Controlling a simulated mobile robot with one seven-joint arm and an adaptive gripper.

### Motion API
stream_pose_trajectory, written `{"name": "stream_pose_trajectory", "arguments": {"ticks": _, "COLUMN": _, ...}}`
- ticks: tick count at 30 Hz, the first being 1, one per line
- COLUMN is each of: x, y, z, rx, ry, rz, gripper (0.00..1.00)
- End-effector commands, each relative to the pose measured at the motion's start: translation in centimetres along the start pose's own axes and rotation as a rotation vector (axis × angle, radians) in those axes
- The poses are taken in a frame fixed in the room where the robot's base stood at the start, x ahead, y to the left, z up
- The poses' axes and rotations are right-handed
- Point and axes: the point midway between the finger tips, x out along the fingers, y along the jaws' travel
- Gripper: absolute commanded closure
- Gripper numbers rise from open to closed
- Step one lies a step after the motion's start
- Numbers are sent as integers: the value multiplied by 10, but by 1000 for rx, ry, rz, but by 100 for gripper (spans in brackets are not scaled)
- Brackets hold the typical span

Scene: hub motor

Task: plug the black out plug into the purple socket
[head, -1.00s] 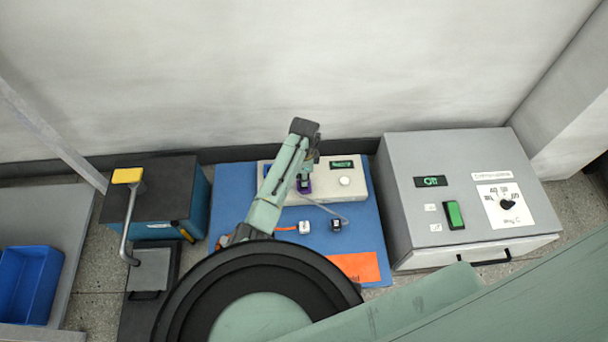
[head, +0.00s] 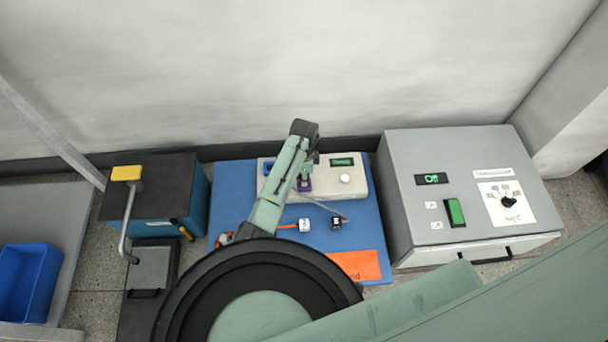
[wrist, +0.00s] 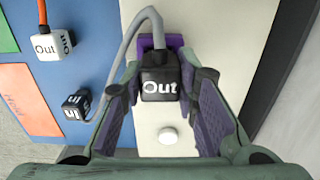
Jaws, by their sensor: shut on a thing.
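The black Out plug (wrist: 160,84), with its grey cable, is between the fingers of my gripper (wrist: 162,78), which is shut on it. Its lettered face points to the wrist camera. The purple socket (wrist: 146,42) shows just behind the plug's far side; in the head view the purple socket (head: 304,186) sits on the front of the pale box, under my gripper. The plug is at the socket, but I cannot tell whether it is seated or how deep. My fingers and the plug hide part of the socket.
The pale box (head: 357,187) has a small display and white knob. A white Out plug (head: 305,225) and a black In plug (head: 336,223) lie on the blue mat (head: 228,188), near an orange card (head: 362,265). A grey control box (head: 410,165) reading Off stands right.

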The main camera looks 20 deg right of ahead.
Motion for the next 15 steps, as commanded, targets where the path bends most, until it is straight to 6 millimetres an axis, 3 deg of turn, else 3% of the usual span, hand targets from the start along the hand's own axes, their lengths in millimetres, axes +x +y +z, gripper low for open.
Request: {"name": "stream_pose_trajectory", "arguments": {"ticks": 15, "x": 4, "y": 0, "z": 0, "rx": 0, "ry": 0, "rz": -1, "gripper": 100}}
